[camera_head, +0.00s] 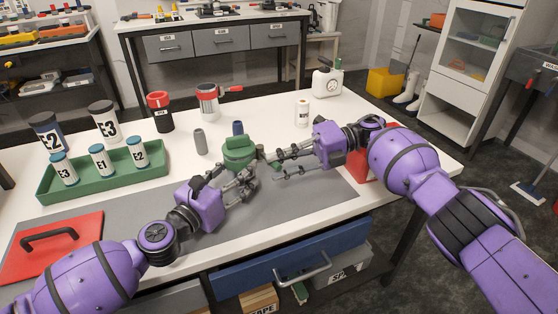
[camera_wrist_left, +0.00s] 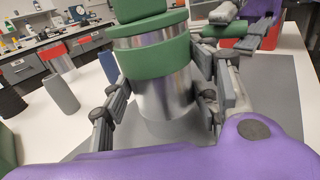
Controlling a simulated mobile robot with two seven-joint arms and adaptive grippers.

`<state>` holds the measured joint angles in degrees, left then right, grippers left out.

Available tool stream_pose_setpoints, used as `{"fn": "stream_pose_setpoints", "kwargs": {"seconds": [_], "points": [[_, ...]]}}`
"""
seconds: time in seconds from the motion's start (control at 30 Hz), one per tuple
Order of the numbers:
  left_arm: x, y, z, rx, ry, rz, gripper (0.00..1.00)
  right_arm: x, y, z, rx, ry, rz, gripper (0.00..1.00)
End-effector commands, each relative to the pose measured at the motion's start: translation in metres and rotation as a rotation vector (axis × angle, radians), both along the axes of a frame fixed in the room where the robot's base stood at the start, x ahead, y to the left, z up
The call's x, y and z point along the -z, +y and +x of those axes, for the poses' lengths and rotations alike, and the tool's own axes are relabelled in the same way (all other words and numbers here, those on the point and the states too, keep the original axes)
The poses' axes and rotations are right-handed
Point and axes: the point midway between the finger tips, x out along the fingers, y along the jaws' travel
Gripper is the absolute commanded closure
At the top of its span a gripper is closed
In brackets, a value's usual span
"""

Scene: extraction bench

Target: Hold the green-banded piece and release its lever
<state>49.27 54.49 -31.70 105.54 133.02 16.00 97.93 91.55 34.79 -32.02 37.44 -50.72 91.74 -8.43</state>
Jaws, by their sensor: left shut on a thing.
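The green-banded piece (camera_head: 239,152) is a metal cylinder with a green band and green top, upright over the grey mat. In the left wrist view the piece (camera_wrist_left: 160,60) stands between the fingers of my left gripper (camera_wrist_left: 165,105), which is shut on its metal body below the band. In the head view my left gripper (camera_head: 236,182) reaches it from the front. A green lever (camera_wrist_left: 222,31) sticks out at its right side. My right gripper (camera_head: 270,166) is at the lever, its fingers apart on either side. Whether they touch the lever is unclear.
A green tray (camera_head: 105,183) with several labelled canisters stands at the left. A grey cylinder (camera_head: 200,142) and a blue one (camera_head: 238,128) stand behind the piece. Red-topped containers (camera_head: 160,112) and a white jug (camera_head: 327,82) are farther back.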

Motion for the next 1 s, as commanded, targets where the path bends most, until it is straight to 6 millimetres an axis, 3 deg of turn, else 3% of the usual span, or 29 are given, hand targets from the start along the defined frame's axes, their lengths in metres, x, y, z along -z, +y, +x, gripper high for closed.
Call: {"fn": "stream_pose_setpoints", "kwargs": {"seconds": [0.13,0.47,0.8,1.0], "points": [[0.001,0.001,0.000,-0.001,0.001,0.002,0.82,-0.002,0.000,0.001,0.000,-0.001,0.003,0.66],[0.001,0.001,0.000,-0.001,0.001,0.002,0.82,-0.001,-0.002,0.001,0.000,-0.001,0.000,0.66],[0.001,0.001,0.000,-0.002,0.000,0.001,0.82,-0.012,-0.050,0.015,0.005,-0.002,0.001,0.66],[0.001,0.001,0.000,-0.002,0.000,0.001,0.82,-0.013,-0.062,0.018,0.000,0.000,0.001,0.66]]}}
